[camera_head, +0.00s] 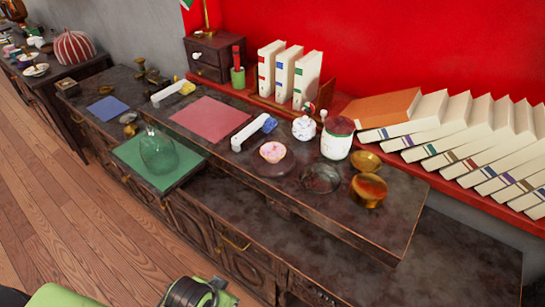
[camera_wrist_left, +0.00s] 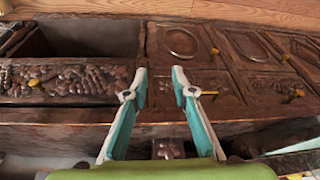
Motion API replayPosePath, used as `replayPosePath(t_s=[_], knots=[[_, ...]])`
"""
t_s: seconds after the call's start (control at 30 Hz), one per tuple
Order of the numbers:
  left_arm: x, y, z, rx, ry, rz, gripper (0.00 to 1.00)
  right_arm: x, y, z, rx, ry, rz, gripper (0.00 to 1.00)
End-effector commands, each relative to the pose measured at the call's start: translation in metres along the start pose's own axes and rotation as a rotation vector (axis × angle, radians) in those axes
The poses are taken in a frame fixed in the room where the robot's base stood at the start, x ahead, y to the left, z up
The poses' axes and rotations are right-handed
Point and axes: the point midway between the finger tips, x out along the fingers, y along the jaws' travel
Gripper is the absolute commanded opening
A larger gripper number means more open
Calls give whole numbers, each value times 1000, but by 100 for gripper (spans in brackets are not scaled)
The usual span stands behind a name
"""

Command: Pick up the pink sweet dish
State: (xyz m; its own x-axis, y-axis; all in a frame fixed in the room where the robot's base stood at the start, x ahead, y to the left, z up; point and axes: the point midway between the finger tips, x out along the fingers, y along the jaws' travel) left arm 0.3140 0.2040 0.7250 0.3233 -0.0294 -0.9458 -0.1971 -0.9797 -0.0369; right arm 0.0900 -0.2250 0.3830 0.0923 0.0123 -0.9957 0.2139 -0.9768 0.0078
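The pink sweet dish (camera_head: 272,152) is a small round pink piece with a pale rim, near the middle of the dark cabinet top in the head view. It sits on or just behind a dark round plate (camera_head: 273,167). My left gripper (camera_wrist_left: 160,84) is open in the left wrist view, with nothing between its fingertips. It faces carved drawer fronts, and the pink sweet dish is not visible there. My right gripper is in neither view. Part of my green arm shows at the bottom of the head view.
Books (camera_head: 460,130) lean behind. The cabinet top's front right is bare.

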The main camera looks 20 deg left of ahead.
Motion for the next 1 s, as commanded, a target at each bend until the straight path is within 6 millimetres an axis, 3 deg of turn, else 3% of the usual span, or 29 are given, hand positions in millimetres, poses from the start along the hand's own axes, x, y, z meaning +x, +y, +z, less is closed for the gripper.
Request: replayPosePath(t_s=[0.1,0.3,0.5,0.6,0.73,1.0], knots=[[-34,-10,-56,67,149,-13,24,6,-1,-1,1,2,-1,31],[-68,-26,-169,236,465,-51,24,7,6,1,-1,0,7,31],[-100,-42,-258,367,726,-110,24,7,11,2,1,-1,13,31],[-115,-48,-289,409,822,-139,24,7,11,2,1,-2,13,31],[-123,-52,-311,433,882,-158,24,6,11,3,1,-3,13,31],[-94,-50,-351,432,887,-159,24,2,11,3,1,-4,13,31]])
